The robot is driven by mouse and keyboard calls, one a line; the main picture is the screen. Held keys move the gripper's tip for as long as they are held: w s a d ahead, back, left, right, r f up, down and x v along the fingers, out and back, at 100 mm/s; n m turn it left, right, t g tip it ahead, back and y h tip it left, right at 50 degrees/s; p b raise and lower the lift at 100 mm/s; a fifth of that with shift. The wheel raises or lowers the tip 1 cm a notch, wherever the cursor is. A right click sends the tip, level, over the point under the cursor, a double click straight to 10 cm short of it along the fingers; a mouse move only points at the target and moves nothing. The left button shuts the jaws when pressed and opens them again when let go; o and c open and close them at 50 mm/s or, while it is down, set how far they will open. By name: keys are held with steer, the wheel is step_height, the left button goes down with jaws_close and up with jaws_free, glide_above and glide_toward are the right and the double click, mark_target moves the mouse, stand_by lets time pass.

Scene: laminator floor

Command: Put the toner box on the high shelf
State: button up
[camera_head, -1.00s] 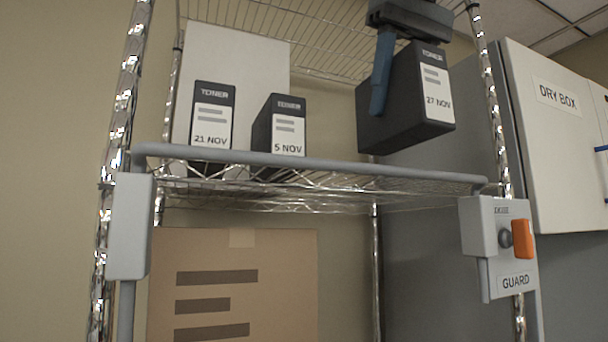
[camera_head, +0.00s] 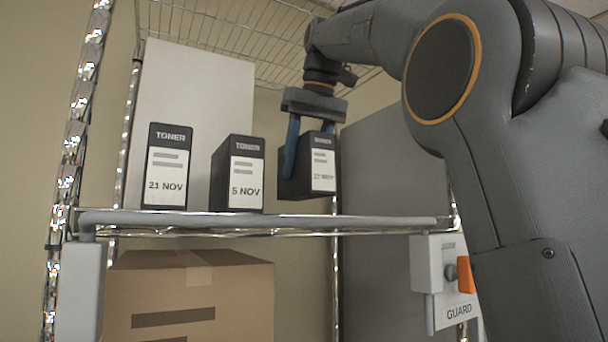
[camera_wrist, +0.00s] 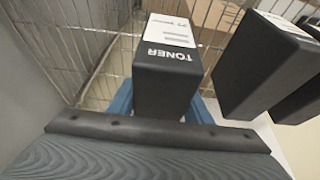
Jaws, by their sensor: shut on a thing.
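My gripper (camera_head: 303,150) is shut on a black toner box (camera_head: 323,165) with a white label, whose date is too blurred to read now. The box is upright above the high shelf (camera_head: 370,222), right of the "5 NOV" toner box (camera_head: 238,172), with a gap between them. Its bottom appears slightly above the shelf level. In the wrist view the held toner box (camera_wrist: 167,75) sits between the blue fingers, and a neighbouring black box (camera_wrist: 262,65) is close on the right. The "21 NOV" toner box (camera_head: 167,165) stands at the left of the shelf.
A grey guard rail (camera_head: 260,220) crosses the shelf front, with a guard switch box (camera_head: 447,292) at its right end. A white panel (camera_head: 195,100) stands behind the boxes. A cardboard box (camera_head: 190,297) sits below. A wire shelf (camera_head: 235,40) hangs above.

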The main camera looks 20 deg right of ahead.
mark_target(301, 199)
steer(key=shift+w+f, duration=0.1)
steer(key=shift+f, duration=0.35)
steer(key=shift+s+f, duration=0.2)
steer(key=shift+f, duration=0.55)
steer(key=shift+w+f, duration=0.1)
steer(key=shift+f, duration=0.45)
steer(key=shift+f, duration=0.15)
steer(key=o, duration=1.4)
steer(key=shift+o, duration=0.2)
step_height(301, 199, up, 7)
steer(key=shift+r, duration=0.2)
